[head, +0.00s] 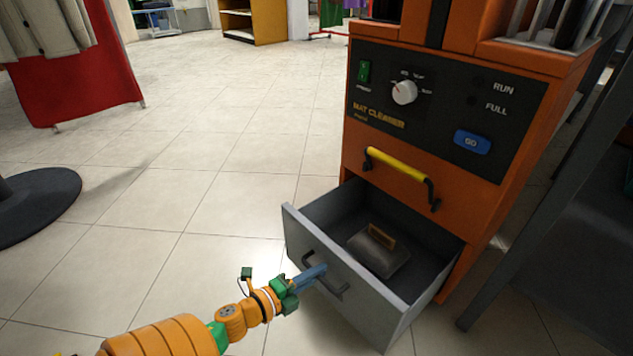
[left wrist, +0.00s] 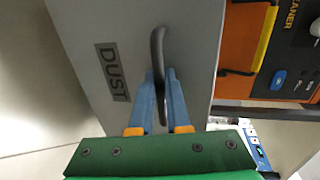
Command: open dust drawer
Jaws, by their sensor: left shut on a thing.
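The dust drawer (head: 334,275) is a grey drawer low in the orange mat cleaner machine. It stands pulled well out, with its dark inside showing. A grey object with a tan part (head: 379,250) lies in it. My left gripper (head: 318,271) is shut on the dark drawer handle (head: 329,287) at the drawer's front. In the left wrist view the blue fingers (left wrist: 160,88) sit on both sides of the handle (left wrist: 158,50), and the drawer front (left wrist: 195,45) bears the label DUST (left wrist: 112,72). My right gripper is not in view.
The orange mat cleaner (head: 480,225) has a yellow bar handle (head: 398,166) above the drawer, a dial (head: 404,92) and a blue button (head: 472,142). A grey metal leg (head: 530,195) stands close on the right. A round dark base (head: 38,205) is at left. The tiled floor between is clear.

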